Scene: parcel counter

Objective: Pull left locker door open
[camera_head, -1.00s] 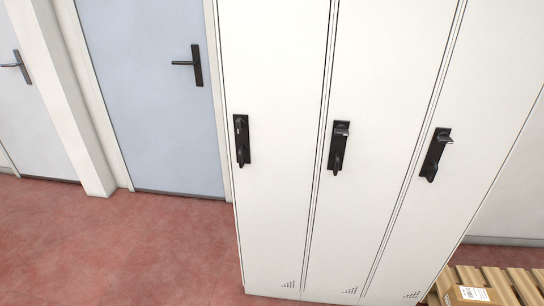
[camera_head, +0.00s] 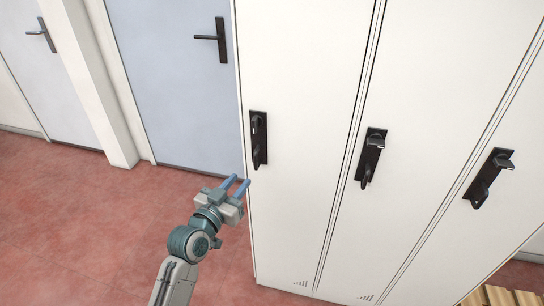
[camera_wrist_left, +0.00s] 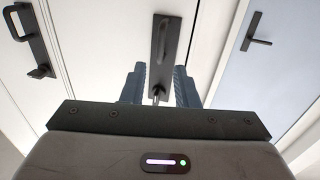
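The left locker door (camera_head: 298,205) is a tall white panel and looks closed, flush with its neighbours. Its black handle plate (camera_head: 258,138) sits near the door's left edge. My left gripper (camera_head: 236,184) is below and left of this handle in the head view, its two blue fingers parted and empty. In the left wrist view the gripper (camera_wrist_left: 160,85) is open, and the black handle (camera_wrist_left: 165,45) appears beyond and between the fingers. I see no contact with it. My right gripper is in neither view.
Two more white locker doors stand to the right, with black handles (camera_head: 371,157) and (camera_head: 489,178). A pale blue door (camera_head: 165,80) with a lever handle (camera_head: 212,39) is at the left. Red floor (camera_head: 80,220) is clear in front. A wooden pallet (camera_head: 503,295) lies at bottom right.

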